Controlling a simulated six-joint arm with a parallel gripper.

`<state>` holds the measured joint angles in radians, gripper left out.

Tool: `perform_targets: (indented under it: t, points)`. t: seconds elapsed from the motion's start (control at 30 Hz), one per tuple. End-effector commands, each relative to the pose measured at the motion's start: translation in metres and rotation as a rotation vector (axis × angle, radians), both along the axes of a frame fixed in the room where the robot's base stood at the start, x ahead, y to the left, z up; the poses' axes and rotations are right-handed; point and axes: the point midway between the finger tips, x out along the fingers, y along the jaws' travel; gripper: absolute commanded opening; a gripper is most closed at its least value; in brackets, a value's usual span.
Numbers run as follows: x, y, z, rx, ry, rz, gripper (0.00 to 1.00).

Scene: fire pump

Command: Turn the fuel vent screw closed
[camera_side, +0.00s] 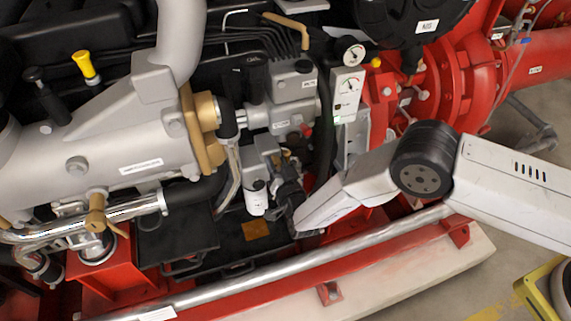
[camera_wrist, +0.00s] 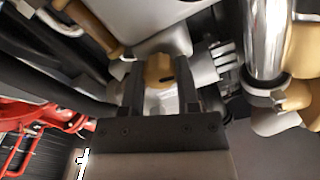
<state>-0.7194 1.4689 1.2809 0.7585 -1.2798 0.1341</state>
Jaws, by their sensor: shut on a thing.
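My gripper (camera_wrist: 158,90) shows in the wrist view with its two dark fingers on either side of a brass-coloured screw (camera_wrist: 158,68), shut on it. The screw has a dark slot and sits in front of a grey metal housing. In the side view my gripper (camera_side: 287,190) is at the pump's lower middle, beside a grey block with a white cylinder (camera_side: 256,197). The screw itself is hidden behind my gripper there.
A chrome pipe (camera_wrist: 268,45) stands close on the right in the wrist view. In the side view a long silver rail (camera_side: 300,262) runs below my gripper, and a black hose (camera_side: 325,135) and a gauge panel (camera_side: 346,95) rise above it.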

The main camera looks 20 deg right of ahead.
Motion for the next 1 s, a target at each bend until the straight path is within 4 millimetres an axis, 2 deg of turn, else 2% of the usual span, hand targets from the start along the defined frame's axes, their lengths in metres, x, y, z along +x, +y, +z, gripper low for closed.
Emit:
perform_targets:
  t: [0.1, 0.13, 0.2, 0.23, 0.67, 1.0]
  points:
    - [0.0, 0.0, 0.0, -0.001, 0.0, -0.001, 0.0]
    - [0.0, 0.0, 0.0, -0.001, 0.0, -0.001, 0.49]
    - [0.0, 0.0, 0.0, -0.002, 0.0, -0.001, 0.71]
    - [0.0, 0.0, 0.0, -0.002, 0.0, -0.001, 0.75]
    - [-0.003, 0.0, 0.0, -0.002, 0.0, 0.0, 0.75]
    - [-0.031, 0.001, 0.0, -0.003, 0.002, 0.003, 0.75]
